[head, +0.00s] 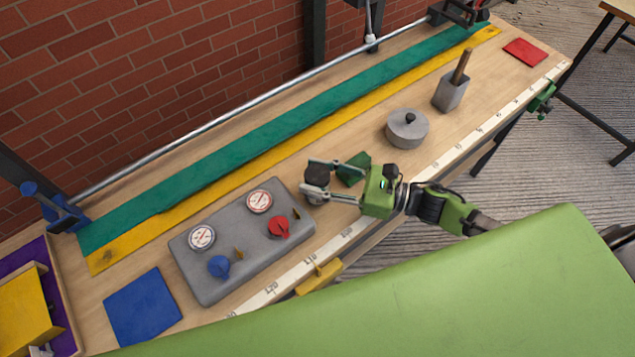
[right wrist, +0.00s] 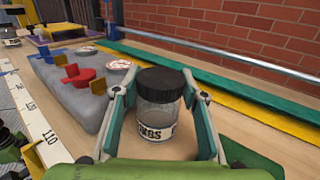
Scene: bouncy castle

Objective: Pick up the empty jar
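The jar (right wrist: 157,112) is clear glass with a black lid and a white label, and no contents show through the glass. My right gripper (head: 322,176) is around the jar, one finger on each side. In the right wrist view the fingers (right wrist: 160,88) are spread, close beside the lid, with narrow gaps beside the glass. The jar looks upright on the wooden bench. My left gripper is in neither view.
The grey block (head: 240,240) carries gauges and red and blue knobs. A green piece (head: 353,169) lies beside my right gripper. A round grey lidded pot (head: 407,128) and a grey holder (head: 451,93) stand farther right. Green and yellow strips (head: 290,130) run along the back.

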